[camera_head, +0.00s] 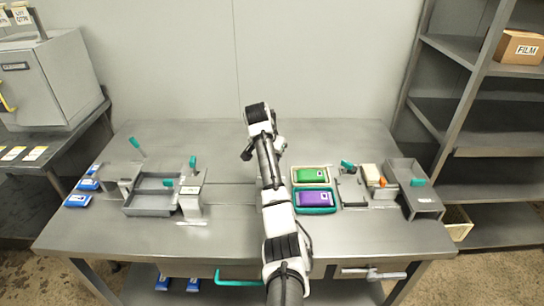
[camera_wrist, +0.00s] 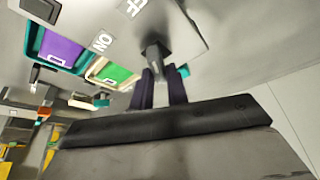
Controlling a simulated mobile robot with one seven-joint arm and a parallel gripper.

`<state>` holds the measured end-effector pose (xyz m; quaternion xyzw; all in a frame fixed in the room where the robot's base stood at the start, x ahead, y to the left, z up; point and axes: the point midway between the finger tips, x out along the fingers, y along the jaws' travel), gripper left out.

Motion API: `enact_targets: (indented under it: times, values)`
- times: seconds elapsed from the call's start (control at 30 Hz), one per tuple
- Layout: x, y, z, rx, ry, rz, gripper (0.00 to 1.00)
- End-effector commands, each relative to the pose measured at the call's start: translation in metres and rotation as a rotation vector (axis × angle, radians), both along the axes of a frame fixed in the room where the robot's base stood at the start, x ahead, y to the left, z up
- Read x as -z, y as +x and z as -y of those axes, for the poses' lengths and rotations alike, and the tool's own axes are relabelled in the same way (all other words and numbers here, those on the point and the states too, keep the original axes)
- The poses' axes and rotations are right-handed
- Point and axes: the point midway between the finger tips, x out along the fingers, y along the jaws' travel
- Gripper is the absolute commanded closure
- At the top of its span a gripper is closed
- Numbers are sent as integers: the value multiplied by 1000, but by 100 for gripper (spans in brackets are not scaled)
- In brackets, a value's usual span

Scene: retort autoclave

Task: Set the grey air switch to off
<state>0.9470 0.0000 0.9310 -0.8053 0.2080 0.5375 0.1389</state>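The grey air switch (camera_wrist: 155,52) is a small dark grey lever on a light plate with printed ON and OFF labels (camera_wrist: 103,41) in the wrist view. My gripper (camera_wrist: 158,76) has its two dark fingers close together, with a narrow gap between them. The lever stands at the fingertips, in line with that gap. Whether the fingers press on it is not clear. In the head view my arm reaches up the middle of the table, and it hides the fingertips and the switch. Which label the lever points to cannot be told.
A green pack (camera_head: 310,173) and a purple pack (camera_head: 313,198) lie in trays right of my arm on the metal table (camera_head: 235,238). Grey fixtures with teal handles stand on both sides. Shelves (camera_head: 480,140) stand at the right, a grey box (camera_head: 48,80) at the left.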

Motion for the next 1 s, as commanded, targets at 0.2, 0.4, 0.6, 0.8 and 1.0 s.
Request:
enact_targets:
  times: [0.2,0.4,0.6,0.8,1.0]
  values:
    - [0,0,0,-1,0,0,65]
    - [0,0,0,-1,0,0,65]
    - [-16,-5,-4,-2,1,4,65]
    - [-56,-20,-13,-3,1,6,65]
    - [-97,-32,-17,-1,-1,-1,65]
